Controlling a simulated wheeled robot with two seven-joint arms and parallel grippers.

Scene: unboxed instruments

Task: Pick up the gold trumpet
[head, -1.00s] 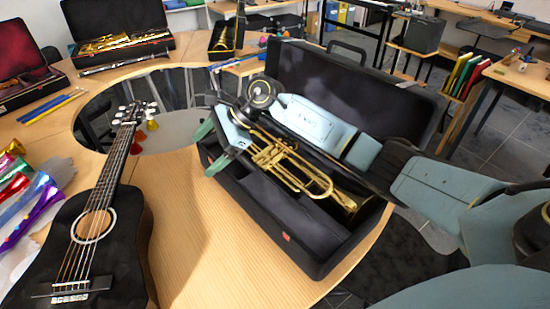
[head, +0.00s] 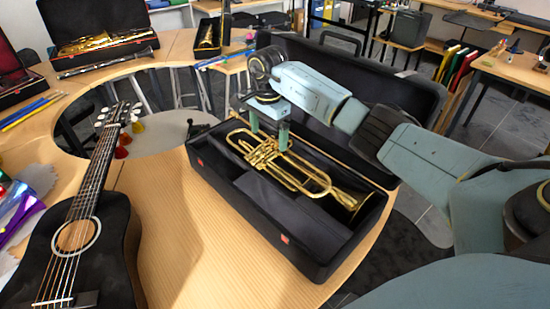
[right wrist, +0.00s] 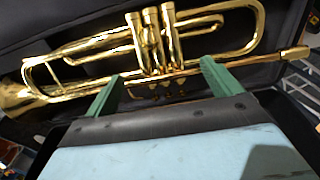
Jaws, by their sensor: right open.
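The gold trumpet (head: 292,168) lies in an open black case (head: 225,190) on the wooden table, its bell toward the lower right. My right gripper (head: 270,140) is over the trumpet's valve part, fingers pointing down. In the right wrist view the trumpet (right wrist: 95,45) runs across the upper part, and the green fingers of the gripper (right wrist: 160,80) stand apart near the valves. The gripper is open; I cannot tell whether the fingers touch the brass. My left gripper is not in view.
A black guitar (head: 75,240) lies on the table to the left. The raised case lid (head: 400,95) stands behind the trumpet, close to my right arm. Bare table (head: 175,235) lies between guitar and case. Other instrument cases (head: 100,30) are at the back left.

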